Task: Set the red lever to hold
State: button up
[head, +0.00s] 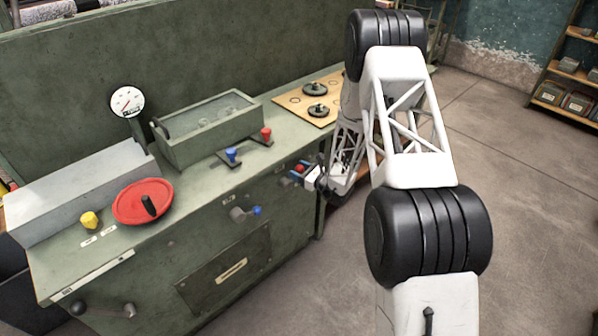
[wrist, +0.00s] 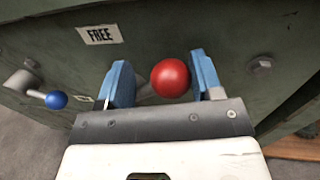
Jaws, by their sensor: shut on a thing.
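The red lever ends in a round red ball (wrist: 170,78) on the front face of the green bench. Its arm is mostly hidden behind my gripper's jaws. In the head view the red ball (head: 300,168) shows small at the bench's right end. My gripper (wrist: 163,76) has its blue fingers on both sides of the lever and is shut on it; it also shows in the head view (head: 299,174). No hold label is readable.
A blue-knobbed lever (wrist: 56,99) is left of my gripper on the same front; it also shows in the head view (head: 257,211). Open floor lies right.

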jog(key=shift+d+f+m, duration=0.15)
jog(key=shift+f+m, duration=0.15)
jog(key=shift+f, duration=0.05)
jog(key=shift+w+d+f+m, duration=0.15)
jog(key=shift+f+m, duration=0.2)
jog(key=shift+m, duration=0.2)
jog(key=shift+w+d+f+m, duration=0.15)
jog(key=shift+f+m, duration=0.15)
jog(key=shift+m, duration=0.25)
jog(key=f+m, duration=0.1)
jog(key=m, duration=0.1)
jog(key=f+m+t, duration=0.1)
jog(key=m, duration=0.1)
jog(key=f+m, duration=0.2)
jog(key=shift+w+d+m+t, duration=0.15)
jog(key=shift+d+m+t, duration=0.05)
jog(key=shift+m+t, duration=0.1)
jog(key=shift+a+f+m+t, duration=0.1)
jog(key=shift+f+m+t, duration=0.1)
jog(key=shift+f+m, duration=0.35)
jog(key=shift+a+f+m+t, duration=0.1)
jog(key=shift+f+m+t, duration=0.1)
jog(key=shift+m, duration=0.65)
jog(key=shift+s, duration=0.2)
jog(key=o, duration=1.1)
jog(key=shift+o, duration=0.8)
jog(key=shift+w+r, duration=0.1)
